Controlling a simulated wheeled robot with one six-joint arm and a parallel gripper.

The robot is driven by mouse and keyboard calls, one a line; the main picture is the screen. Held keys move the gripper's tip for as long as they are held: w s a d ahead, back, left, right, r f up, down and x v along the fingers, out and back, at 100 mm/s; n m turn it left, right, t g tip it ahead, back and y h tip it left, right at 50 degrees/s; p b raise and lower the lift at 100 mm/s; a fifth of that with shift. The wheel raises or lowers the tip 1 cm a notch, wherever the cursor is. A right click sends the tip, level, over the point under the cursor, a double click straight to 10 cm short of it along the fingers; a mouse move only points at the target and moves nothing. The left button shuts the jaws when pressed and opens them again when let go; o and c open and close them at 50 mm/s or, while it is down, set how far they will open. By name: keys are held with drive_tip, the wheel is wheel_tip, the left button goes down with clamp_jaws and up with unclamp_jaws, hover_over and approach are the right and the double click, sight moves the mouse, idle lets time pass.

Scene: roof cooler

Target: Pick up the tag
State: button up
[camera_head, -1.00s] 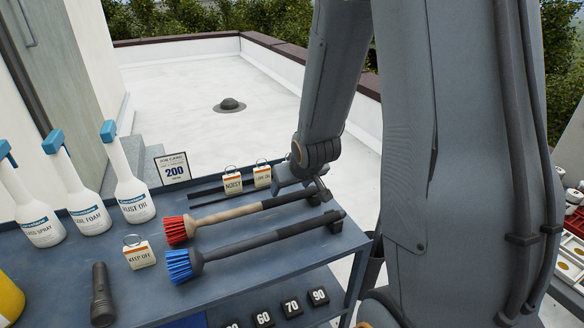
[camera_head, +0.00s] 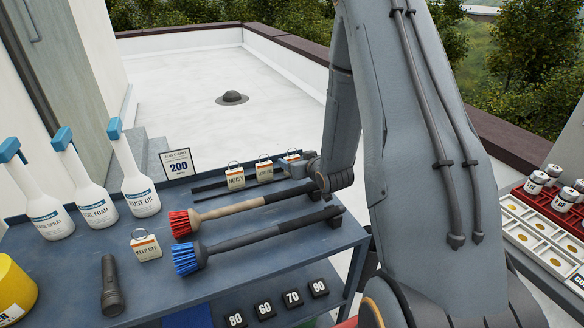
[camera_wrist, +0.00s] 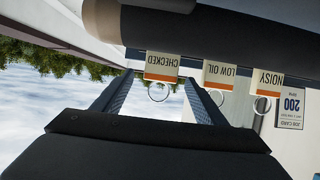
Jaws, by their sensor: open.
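Several white tags with an orange stripe and a wire ring are on the blue cart. In the head view, the NOISY tag (camera_head: 235,178) and LOW OIL tag (camera_head: 265,171) stand at the cart's back edge, and the KEEP OFF tag (camera_head: 146,246) stands nearer the front. In the wrist view, which is upside down, the CHECKED tag (camera_wrist: 162,66) is in line with the gap between my fingers, its ring between the tips. My gripper (camera_wrist: 160,98) is open and empty. In the head view it reaches the back edge, right of LOW OIL, and partly hides the CHECKED tag.
A red brush (camera_head: 185,223) and a blue brush (camera_head: 189,258) lie on the cart (camera_head: 75,262) in front of the tags, handles towards my arm. Open roof lies behind.

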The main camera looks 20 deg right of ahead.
sight(293, 158)
drive_tip(key=shift+p+x, duration=0.5)
drive_tip(key=shift+x, duration=1.35)
drive_tip(key=c, duration=1.1)
drive_tip(key=shift+c, duration=0.2)
drive_tip(key=shift+r, duration=0.15)
drive_tip(key=shift+r+b, duration=1.05)
drive_tip(key=shift+r, duration=3.85)
